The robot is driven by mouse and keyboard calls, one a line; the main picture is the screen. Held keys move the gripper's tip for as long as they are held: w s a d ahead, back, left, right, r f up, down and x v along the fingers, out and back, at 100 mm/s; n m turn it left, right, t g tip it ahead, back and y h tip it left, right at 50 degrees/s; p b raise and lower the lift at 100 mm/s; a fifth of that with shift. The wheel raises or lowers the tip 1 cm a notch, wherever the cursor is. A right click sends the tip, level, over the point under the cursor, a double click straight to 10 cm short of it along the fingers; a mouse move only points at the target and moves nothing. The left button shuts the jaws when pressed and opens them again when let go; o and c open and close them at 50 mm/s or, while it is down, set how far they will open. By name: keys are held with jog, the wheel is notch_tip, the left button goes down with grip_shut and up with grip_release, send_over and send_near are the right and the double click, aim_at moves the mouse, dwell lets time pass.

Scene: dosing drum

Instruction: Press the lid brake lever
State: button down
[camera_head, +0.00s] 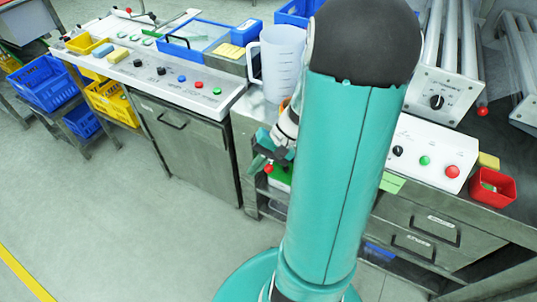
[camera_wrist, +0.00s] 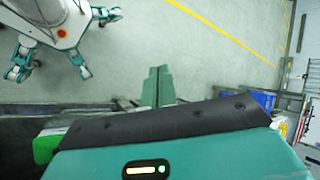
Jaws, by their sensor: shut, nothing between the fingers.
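I cannot tell for certain which part is the lid brake lever. A small red knob (camera_head: 268,169) shows right by my gripper (camera_head: 257,161), in front of the steel bench; whether they touch is unclear. Another red knob (camera_head: 483,112) sits at the end of the tube unit on the right. In the wrist view my gripper (camera_wrist: 158,72) has its two teal fingers together with nothing between them, above grey floor. No lever can be made out in the wrist view. My arm hides part of the bench in the head view.
A white measuring jug (camera_head: 283,62) stands on the bench beside my arm. A long control panel (camera_head: 170,75) with buttons lies to the left. A red bin (camera_head: 492,187) stands at the right. A green object (camera_head: 280,180) is on a lower shelf. The left floor is clear.

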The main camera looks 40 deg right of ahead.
jog(key=s+d+f+m+t+h, duration=0.1)
jog(key=s+d+f+m+t, duration=0.2)
jog(key=d+f+m+t, duration=0.3)
jog(key=s+d+f+m+t+h, duration=0.2)
jog(key=s+d+f+m+t, duration=0.1)
jog(key=d+f+m+t, duration=0.3)
jog(key=d+f+t, duration=0.2)
jog(key=d+f, duration=0.2)
jog(key=shift+s+f+m+t, duration=0.25)
jog(key=shift+s+m+t, duration=0.05)
jog(key=shift+s+m, duration=0.1)
jog(key=x, duration=1)
